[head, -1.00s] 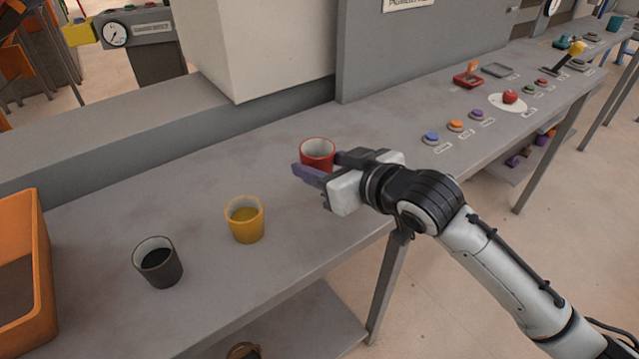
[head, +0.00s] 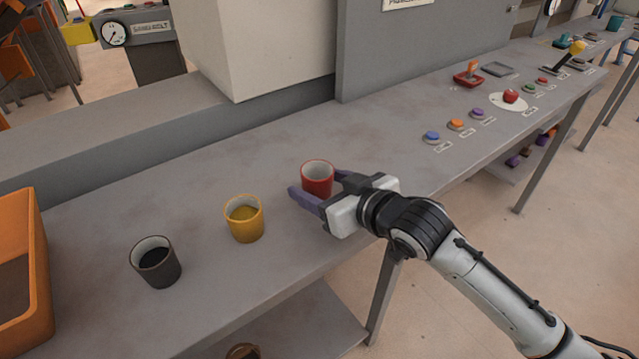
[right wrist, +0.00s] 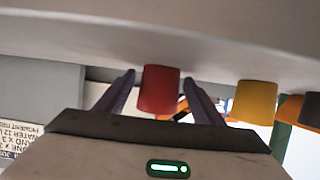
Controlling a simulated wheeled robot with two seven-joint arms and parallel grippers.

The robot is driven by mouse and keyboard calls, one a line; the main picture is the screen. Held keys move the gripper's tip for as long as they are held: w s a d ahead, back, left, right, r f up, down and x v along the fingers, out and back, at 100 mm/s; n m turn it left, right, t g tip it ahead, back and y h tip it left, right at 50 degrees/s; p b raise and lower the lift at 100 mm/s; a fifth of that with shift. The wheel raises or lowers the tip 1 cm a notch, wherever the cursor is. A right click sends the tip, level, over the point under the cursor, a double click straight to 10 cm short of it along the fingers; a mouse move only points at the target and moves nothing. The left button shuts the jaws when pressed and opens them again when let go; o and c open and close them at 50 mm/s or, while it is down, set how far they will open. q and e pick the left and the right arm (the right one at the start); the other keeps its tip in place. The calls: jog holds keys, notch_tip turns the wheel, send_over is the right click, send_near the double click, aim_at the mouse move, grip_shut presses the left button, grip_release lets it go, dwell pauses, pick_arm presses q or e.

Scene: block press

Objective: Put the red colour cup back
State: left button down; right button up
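The red cup (head: 318,184) stands upright on the grey bench, to the right of the yellow cup (head: 245,223) and the dark cup (head: 157,264). My right gripper (head: 314,184) is open at the red cup, with one purple finger on each side of it. In the right wrist view the red cup (right wrist: 159,92) is between the fingertips (right wrist: 159,80), with narrow gaps visible at both sides. Its inside looks pale and empty. My left gripper is not in view.
An orange bin (head: 40,290) stands at the bench's left end. Blue (head: 432,136), orange and purple buttons sit to the right, with a red button (head: 511,96) and levers beyond. A grey wall panel (head: 420,50) rises behind. Bench space around the cups is clear.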

jog(key=shift+r, duration=0.1)
jog(key=shift+s+d+r, duration=0.1)
jog(key=shift+s+r, duration=0.05)
jog(key=v, duration=1.1)
jog(key=shift+s+d+r+p, duration=0.15)
jog(key=shift+s+p, duration=0.1)
jog(key=shift+p, duration=0.1)
